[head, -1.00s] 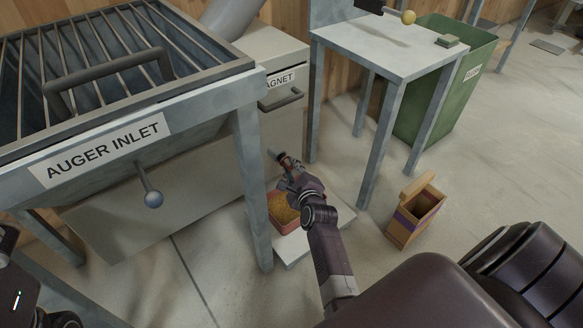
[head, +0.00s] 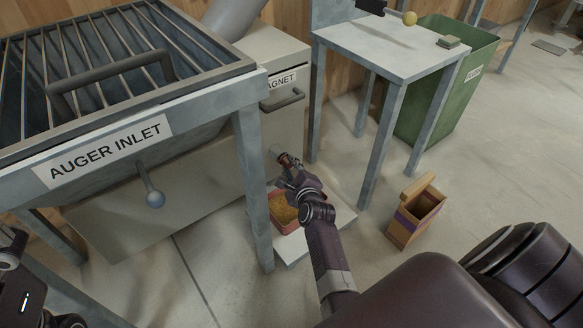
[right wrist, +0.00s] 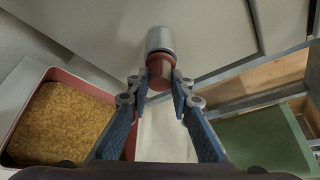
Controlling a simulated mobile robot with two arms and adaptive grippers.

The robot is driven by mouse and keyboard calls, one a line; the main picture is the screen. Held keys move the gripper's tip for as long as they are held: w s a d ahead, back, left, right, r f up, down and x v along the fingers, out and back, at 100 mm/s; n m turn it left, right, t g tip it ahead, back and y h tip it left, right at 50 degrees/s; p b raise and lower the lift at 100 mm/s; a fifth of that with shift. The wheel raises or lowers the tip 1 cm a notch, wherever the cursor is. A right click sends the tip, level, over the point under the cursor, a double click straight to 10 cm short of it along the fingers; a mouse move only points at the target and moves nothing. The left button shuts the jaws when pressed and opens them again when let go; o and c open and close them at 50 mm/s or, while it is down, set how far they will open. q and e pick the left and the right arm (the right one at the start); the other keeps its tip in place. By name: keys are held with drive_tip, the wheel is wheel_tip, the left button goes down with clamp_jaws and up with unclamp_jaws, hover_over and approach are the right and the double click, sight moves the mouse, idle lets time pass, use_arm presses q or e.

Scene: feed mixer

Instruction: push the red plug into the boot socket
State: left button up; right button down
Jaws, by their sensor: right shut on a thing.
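My right gripper (head: 285,160) is low beside the cabinet, to the right of the auger inlet's front leg. It is shut on the red plug (right wrist: 160,72), which shows between the fingertips in the right wrist view. A silver-grey cylinder (right wrist: 160,40) lies straight ahead of the plug's red part, in line with it. It also shows in the head view (head: 275,150). I cannot tell whether this cylinder is the boot socket or the plug's own front end. Only dark parts of my left arm show at the lower left; its fingertips are out of view.
A red tray (head: 284,207) of yellow grain sits on a pale slab below my right gripper. The auger inlet leg (head: 252,190) is close on the left. A table (head: 385,45), a green bin (head: 440,100) and an open carton (head: 412,222) stand to the right.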

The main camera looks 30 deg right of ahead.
drive_tip(key=shift+w, duration=0.2)
drive_tip(key=c, duration=1.7)
unclamp_jaws()
drive_tip(key=shift+o, duration=0.2)
